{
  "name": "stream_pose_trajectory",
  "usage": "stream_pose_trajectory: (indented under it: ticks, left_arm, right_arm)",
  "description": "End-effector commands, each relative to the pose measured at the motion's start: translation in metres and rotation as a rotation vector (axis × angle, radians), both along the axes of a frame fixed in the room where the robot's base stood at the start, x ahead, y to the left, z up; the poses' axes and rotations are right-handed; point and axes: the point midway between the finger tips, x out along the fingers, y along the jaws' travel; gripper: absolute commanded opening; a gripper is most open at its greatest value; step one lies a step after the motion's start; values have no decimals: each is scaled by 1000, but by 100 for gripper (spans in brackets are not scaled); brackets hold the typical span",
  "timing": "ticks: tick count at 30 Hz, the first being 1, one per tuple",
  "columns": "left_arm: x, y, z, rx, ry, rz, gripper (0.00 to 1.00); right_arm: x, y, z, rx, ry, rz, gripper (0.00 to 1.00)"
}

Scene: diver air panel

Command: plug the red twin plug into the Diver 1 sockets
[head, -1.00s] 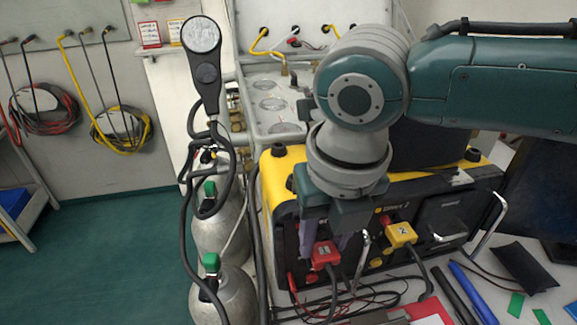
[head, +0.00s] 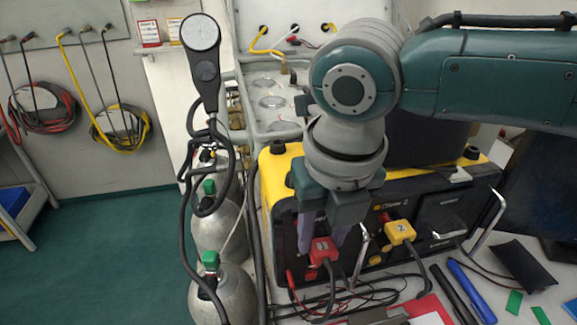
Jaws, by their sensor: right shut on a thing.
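The red twin plug (head: 323,250) is in front of the left part of the yellow and black air panel (head: 283,215), its cable hanging down. My right gripper (head: 322,246) points down and is shut on the red plug, one finger on each side. The plug is close to the panel face; the Diver 1 sockets are hidden behind the gripper and plug, so I cannot tell whether it is in them. A yellow plug marked 2 (head: 400,232) sits at the panel's Diver 2 side, right of the red plug. My left gripper is not in view.
Metal handles (head: 487,222) stick out from the panel front. Black and red cables (head: 345,296) lie tangled below it. Pens (head: 470,290), green cards (head: 514,303) and a dark pouch (head: 525,266) lie at the right. Gas cylinders (head: 222,295) stand at the left.

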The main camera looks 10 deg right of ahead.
Motion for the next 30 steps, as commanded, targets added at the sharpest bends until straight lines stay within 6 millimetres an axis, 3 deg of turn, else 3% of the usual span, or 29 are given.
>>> stream_pose_trajectory:
  ticks: [3, 29, 30]
  left_arm:
    - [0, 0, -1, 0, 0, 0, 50]
    - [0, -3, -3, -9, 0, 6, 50]
    - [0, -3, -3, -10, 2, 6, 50]
  right_arm:
    - [8, -2, 1, -1, -20, -8, 0]
    - [14, -3, 2, -3, -21, -12, 0]
    - [14, -3, 2, -2, -20, -13, 45]
